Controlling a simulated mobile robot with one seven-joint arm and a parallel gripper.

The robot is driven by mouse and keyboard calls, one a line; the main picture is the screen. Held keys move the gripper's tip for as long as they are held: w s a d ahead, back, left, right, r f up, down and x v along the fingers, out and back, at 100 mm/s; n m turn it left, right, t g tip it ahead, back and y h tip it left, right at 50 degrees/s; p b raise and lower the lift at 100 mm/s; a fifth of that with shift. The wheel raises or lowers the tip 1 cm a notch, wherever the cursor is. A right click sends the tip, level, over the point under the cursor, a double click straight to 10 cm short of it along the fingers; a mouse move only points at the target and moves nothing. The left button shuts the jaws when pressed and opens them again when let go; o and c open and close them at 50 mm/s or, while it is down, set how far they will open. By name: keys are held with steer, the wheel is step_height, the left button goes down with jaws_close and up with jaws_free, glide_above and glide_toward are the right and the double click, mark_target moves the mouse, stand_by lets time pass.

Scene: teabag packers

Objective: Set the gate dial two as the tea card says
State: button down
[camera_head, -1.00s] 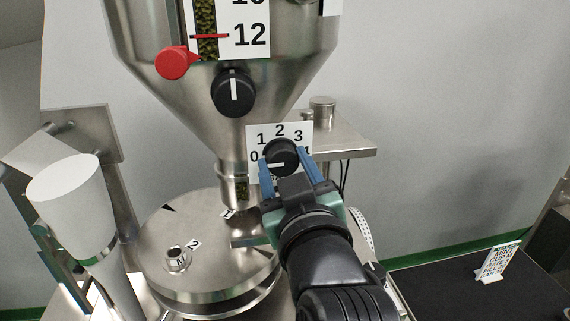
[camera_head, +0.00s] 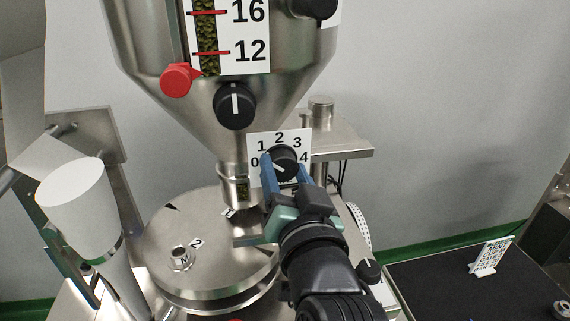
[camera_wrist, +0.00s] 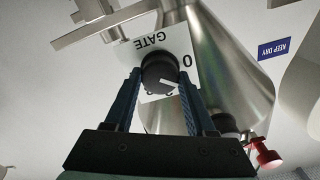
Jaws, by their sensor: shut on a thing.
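The gate dial (camera_head: 286,157) is a black knob on a white plate (camera_head: 279,139) numbered 0 to 4 below the steel hopper. My gripper (camera_head: 284,167) is closed around it, with one blue finger on each side. In the wrist view the dial (camera_wrist: 158,68) sits between my gripper's fingertips (camera_wrist: 160,75), and the word GATE shows upside down on the plate. A small white printed card (camera_head: 492,257) stands at the right; its print is too small to read for sure.
Another black knob (camera_head: 235,104) and a red knob (camera_head: 177,79) are on the hopper (camera_head: 150,50) above. A round steel lid (camera_head: 205,215) lies below left, beside a white cup (camera_head: 76,193). A dark surface (camera_head: 430,285) at right is mostly clear.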

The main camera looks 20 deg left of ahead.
steer(key=shift+m, duration=0.5)
steer(key=shift+c, duration=1.2)
jaws_free()
steer(key=p+v, duration=0.5)
steer(key=v, duration=0.8)
